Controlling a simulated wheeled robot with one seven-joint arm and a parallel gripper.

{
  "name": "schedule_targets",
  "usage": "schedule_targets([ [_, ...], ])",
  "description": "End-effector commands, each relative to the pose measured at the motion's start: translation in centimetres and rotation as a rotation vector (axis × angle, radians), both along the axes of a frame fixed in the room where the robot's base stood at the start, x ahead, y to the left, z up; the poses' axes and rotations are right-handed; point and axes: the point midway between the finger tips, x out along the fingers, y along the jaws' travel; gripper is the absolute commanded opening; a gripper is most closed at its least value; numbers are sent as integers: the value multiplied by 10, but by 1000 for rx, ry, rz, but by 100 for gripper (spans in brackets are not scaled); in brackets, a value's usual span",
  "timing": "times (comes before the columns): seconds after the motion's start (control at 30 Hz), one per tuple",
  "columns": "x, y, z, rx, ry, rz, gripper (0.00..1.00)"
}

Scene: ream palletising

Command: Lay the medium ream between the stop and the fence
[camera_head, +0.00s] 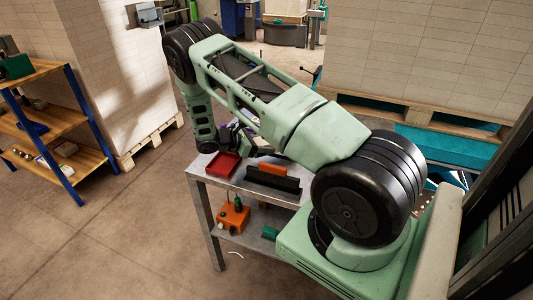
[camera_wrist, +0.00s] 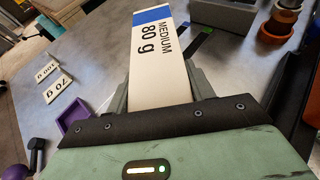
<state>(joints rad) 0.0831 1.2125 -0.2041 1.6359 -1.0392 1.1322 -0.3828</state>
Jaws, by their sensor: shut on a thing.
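The medium ream (camera_wrist: 157,65) is a white block with a blue band, marked "MEDIUM 80 g". It fills the middle of the wrist view. My gripper (camera_wrist: 163,84) is shut on it, with a grey finger against each side. The ream is over the grey table, but I cannot tell how high. In the head view my arm hides most of the gripper and the ream. A black angled bar (camera_head: 272,181) and an orange block (camera_head: 271,169) lie on the table there. I cannot tell which pieces are the stop and the fence.
White pieces marked 70 g (camera_wrist: 58,86) and 100 g (camera_wrist: 47,70) lie left of the ream. A purple tray (camera_wrist: 74,115) is nearby. A dark grey block (camera_wrist: 223,16) and orange round pieces (camera_wrist: 277,28) stand at the upper right. A red tray (camera_head: 222,167) sits at the table's left.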

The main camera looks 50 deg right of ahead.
Motion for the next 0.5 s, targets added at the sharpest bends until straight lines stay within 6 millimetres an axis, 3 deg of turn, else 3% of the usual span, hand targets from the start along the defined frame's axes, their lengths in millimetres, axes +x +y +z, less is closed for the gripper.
schedule_targets([
  [0.23,-1,-1,-33,-1,3,-2,18],
  [0.5,-1,0,-38,-2,1,-1,18],
])
